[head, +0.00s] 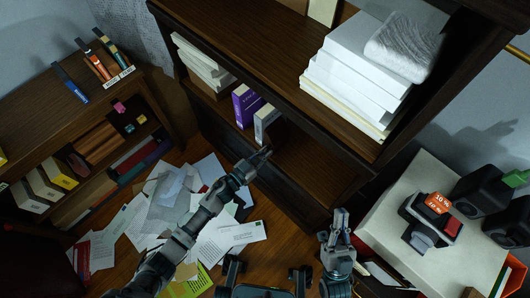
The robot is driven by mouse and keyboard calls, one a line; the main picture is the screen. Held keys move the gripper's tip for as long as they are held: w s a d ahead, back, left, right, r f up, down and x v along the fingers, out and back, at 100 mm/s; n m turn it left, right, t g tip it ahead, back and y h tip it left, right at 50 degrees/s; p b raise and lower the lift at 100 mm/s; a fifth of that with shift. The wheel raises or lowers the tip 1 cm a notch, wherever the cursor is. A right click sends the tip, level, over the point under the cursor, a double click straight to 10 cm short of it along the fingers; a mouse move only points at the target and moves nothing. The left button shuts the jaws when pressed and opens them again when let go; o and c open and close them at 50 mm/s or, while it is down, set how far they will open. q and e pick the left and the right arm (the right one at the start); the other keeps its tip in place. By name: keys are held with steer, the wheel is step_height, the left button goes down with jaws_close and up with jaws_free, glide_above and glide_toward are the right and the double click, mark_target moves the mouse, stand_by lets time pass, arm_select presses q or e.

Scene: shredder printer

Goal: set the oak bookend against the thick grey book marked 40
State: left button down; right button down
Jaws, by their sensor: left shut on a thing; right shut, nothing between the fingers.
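The thick grey book (266,121) stands upright on the lower shelf of the dark bookcase, right of a purple book (246,106). Its number is too small to read. My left gripper (262,155) reaches in at the shelf's front edge, just below and in front of the grey book. It is shut on what seems to be the oak bookend, whose brown blends into the shelf and is mostly hidden. I cannot tell whether the bookend touches the book. My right gripper (340,218) is shut and empty, apart from the bookcase, at the lower right.
White paper stacks (352,75) lie on the bookcase's upper shelf. The lower shelf is clear right of the grey book. Loose papers (180,200) cover the floor at left. A pale cabinet (440,190) with a black device (432,220) and speakers stands at right.

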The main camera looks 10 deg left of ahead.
arm_select(q)
steer(key=shift+w+a, duration=0.2)
stand_by(0.6)
